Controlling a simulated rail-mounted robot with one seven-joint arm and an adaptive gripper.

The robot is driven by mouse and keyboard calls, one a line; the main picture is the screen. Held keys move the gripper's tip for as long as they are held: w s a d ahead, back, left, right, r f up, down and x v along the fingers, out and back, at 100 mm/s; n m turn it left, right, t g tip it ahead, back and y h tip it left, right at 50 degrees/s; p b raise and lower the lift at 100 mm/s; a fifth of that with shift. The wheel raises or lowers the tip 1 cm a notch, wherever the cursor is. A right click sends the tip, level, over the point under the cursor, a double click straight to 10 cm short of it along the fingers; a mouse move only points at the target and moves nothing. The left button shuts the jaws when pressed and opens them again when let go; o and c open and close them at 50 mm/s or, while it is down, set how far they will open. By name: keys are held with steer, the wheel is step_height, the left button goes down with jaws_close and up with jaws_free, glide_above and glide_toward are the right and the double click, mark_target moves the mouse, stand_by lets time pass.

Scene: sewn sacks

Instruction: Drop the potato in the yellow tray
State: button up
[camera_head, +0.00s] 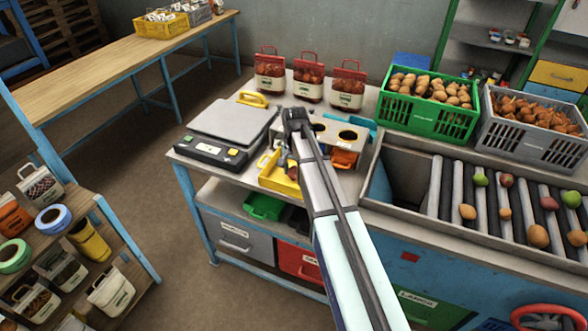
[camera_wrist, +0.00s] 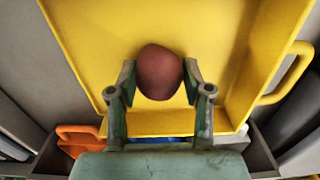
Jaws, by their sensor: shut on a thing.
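A round reddish-brown potato (camera_wrist: 160,66) sits between the two fingertips of my gripper (camera_wrist: 159,78) in the wrist view. My gripper is shut on it. The yellow tray (camera_wrist: 230,25) fills most of the wrist view behind the potato, so the potato is over the tray floor; the height above it is hard to tell. In the head view the yellow tray (camera_head: 281,186) lies on the bench, partly covered by my arm. The potato is too small and covered to make out clearly there.
A scale (camera_head: 232,120) stands left of the tray. A grey holder with round openings (camera_head: 345,150) is to the right, near a roller conveyor (camera_head: 490,205) with several vegetables. Red-topped sacks (camera_head: 308,78), a green crate (camera_head: 428,110) and a grey crate (camera_head: 530,125) stand behind.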

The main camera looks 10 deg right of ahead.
mark_target(294, 168)
steer(key=shift+f, duration=0.2)
steer(key=o, duration=1.3)
steer(key=shift+r, duration=0.15)
step_height(294, 168, up, 12)
steer(key=b, duration=0.3)
steer(key=shift+r, duration=0.1)
